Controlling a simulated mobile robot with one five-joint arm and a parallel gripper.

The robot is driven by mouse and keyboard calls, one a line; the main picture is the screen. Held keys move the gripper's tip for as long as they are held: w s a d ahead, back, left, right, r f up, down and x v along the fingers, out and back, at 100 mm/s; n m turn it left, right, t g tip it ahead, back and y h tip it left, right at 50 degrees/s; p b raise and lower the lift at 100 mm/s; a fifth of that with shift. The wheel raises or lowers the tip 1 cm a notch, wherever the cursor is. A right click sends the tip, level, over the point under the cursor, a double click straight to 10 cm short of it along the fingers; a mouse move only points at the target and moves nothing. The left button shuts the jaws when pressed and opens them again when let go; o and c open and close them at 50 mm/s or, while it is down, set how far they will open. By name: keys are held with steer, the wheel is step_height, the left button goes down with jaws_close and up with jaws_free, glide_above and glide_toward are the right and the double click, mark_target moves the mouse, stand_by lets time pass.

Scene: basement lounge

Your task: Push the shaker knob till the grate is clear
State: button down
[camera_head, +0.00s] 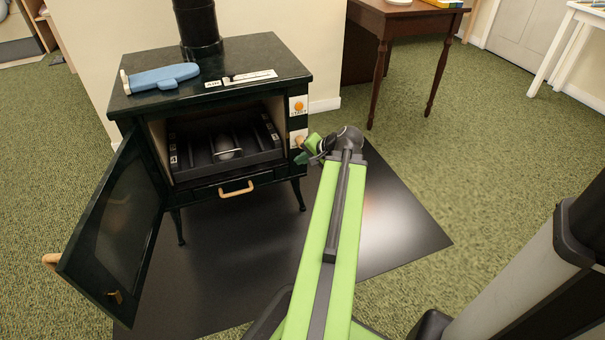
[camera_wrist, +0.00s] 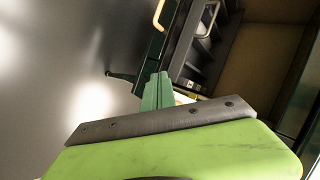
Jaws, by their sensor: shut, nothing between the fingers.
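A black stove (camera_head: 285,66) stands with its door (camera_head: 118,225) swung open to the left. Inside lies the dark grate (camera_head: 190,158) with a grey rounded lump (camera_head: 225,153) at its middle. A pale wooden knob (camera_head: 298,141), apparently the shaker knob, is on the stove's right front edge, below a white plate with an orange round mark or knob (camera_head: 299,106). My gripper (camera_head: 303,157) is shut and empty, close beside the wooden knob; I cannot tell if it touches. In the wrist view my green fingers (camera_wrist: 158,92) are together near the stove front; the knob does not show there.
A blue mitt-like object (camera_head: 163,76) and a labelled strip (camera_head: 250,76) lie on the stove top. The drawer handle (camera_head: 236,188) is below the firebox. A dark floor plate (camera_head: 240,265) lies under the stove. A wooden table (camera_head: 410,22) stands behind right, with open carpet before it.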

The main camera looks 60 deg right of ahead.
steer(key=s+d+f+m+h+b, duration=0.1)
steer(key=s+d+f+b, duration=0.1)
steer(key=s+d+f, duration=0.1)
steer(key=shift+s+d+f+m, duration=0.3)
steer(key=shift+s+d, duration=0.05)
steer(key=shift+s, duration=0.25)
steer(key=w+d, duration=0.5)
steer(key=w, duration=0.2)
steer(key=shift+d, duration=0.1)
stand_by(1.7)
steer(key=shift+w+d, duration=0.25)
steer(key=shift+w, duration=0.15)
